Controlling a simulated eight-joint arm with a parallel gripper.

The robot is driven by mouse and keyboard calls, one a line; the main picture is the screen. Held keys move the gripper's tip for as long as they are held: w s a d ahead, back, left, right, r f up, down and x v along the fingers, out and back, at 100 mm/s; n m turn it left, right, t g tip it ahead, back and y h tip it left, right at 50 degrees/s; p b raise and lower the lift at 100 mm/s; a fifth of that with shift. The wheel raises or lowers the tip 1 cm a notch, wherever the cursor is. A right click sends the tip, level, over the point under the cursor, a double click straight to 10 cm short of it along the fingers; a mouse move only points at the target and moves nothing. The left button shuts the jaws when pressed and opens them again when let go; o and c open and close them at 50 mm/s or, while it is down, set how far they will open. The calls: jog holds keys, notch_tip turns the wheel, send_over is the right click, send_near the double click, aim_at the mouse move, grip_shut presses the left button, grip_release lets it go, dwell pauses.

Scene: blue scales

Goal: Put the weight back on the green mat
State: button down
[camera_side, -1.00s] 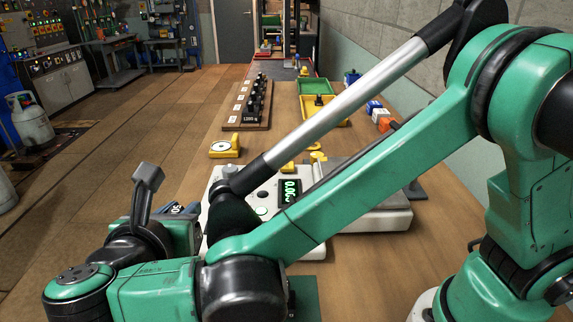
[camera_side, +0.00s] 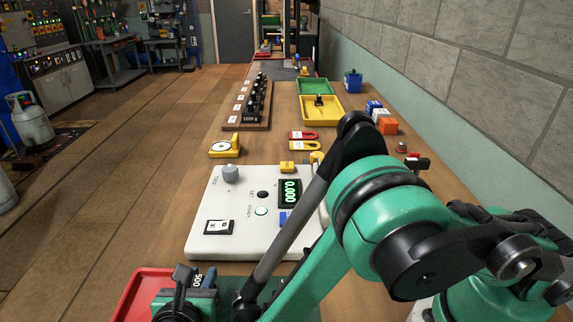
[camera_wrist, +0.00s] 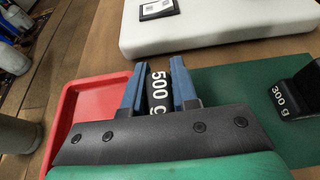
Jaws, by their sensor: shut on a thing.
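The weight also shows in the side view (camera_side: 198,281), partly hidden by my gripper. In the wrist view it appears near the gap between the red tray (camera_wrist: 72,108) and the green mat (camera_wrist: 226,85); its height above them is hard to tell. My gripper and arm hide much of the mat.
The white scale (camera_side: 213,247) lies just beyond the mat, its display (camera_side: 290,193) reading 0.000. A weight rack (camera_side: 250,105), a yellow tray (camera_side: 328,112), magnets and small blocks are farther back. Bare wood lies left of the scale.

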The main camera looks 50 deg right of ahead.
jog(key=shift+f, duration=0.15)
jog(key=c, duration=0.7)
grip_release()
